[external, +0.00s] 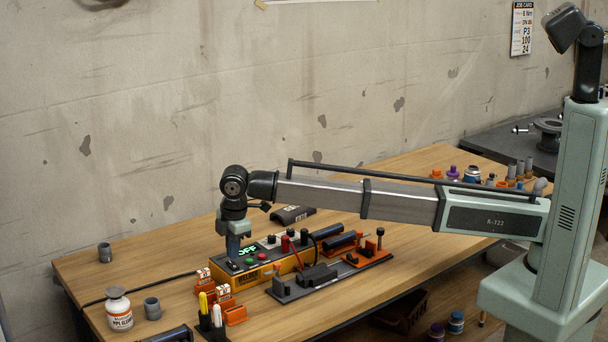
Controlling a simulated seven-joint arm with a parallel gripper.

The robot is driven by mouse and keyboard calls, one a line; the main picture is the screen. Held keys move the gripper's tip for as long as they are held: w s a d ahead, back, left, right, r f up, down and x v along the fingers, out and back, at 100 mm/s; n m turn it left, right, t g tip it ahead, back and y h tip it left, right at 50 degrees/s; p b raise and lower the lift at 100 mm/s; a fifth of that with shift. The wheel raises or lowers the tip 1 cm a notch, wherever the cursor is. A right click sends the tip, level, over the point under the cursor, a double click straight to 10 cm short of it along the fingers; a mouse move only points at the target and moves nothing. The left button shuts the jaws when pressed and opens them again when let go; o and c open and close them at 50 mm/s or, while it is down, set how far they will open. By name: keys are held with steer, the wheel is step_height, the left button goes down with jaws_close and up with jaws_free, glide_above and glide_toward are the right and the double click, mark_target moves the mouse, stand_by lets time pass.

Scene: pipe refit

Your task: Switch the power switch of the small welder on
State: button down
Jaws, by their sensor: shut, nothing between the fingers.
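The small welder (258,277) is a low yellow-orange box with a dark top panel, on the wooden bench left of centre. Its panel carries a lit green display (248,250), a red button (262,257) and a green button (250,261). The display seems to read "OFF", but it is too small to be sure. My gripper (233,258) points down at the left end of the panel, shut and empty. Its tips are at or just above the panel; I cannot tell whether they touch. The power switch is not clearly visible; the fingers may hide it.
A dark fixture plate (310,283) with clamps lies in front of the welder. Orange holders (235,315), a pen cup (212,325) and a white bottle (119,310) stand at the front left. A black cable (150,286) runs left. Pipe fittings (152,308) stand nearby.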

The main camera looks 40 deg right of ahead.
mark_target(235, 266)
step_height(235, 266, up, 12)
steer(key=s, duration=0.1)
steer(key=shift+s+f, duration=0.25)
steer(key=shift+s, duration=0.1)
steer(key=shift+w, duration=0.1)
steer(key=shift+w+d+r, duration=0.15)
steer(key=shift+w, duration=0.55)
steer(key=f, duration=0.4)
steer(key=w+f, duration=0.1)
steer(key=f, duration=0.4)
steer(key=w+f, duration=0.1)
steer(key=f, duration=0.4)
